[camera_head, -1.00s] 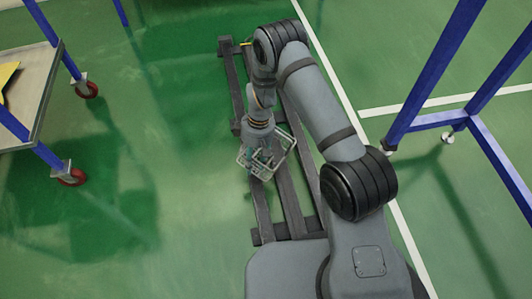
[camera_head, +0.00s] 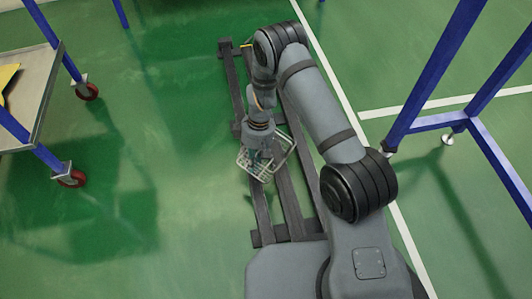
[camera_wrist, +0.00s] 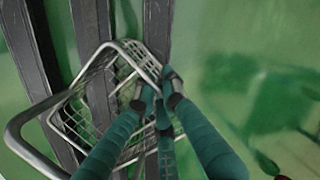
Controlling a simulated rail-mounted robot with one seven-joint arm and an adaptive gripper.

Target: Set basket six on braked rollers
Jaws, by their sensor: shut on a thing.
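My gripper (camera_wrist: 150,98) has teal fingers with dark tips. In the wrist view it is shut on the rim of a wire basket (camera_wrist: 92,118). The basket is a small silver mesh one with a thick looped handle at the lower left, and it hangs tilted. In the head view the basket (camera_head: 282,152) is below my wrist, above the dark floor rails; its number is not readable. The gripper fingers (camera_head: 259,158) are small and partly lost among the basket wires there. I see no rollers that I can identify.
My dark rails (camera_head: 260,212) run along the green floor. A wheeled cart with a grey top (camera_head: 38,85), blue legs and red casters stands at the left, bearing a yellow thing (camera_head: 8,76). A blue frame (camera_head: 437,122) stands at the right. Floor between cart and rails is clear.

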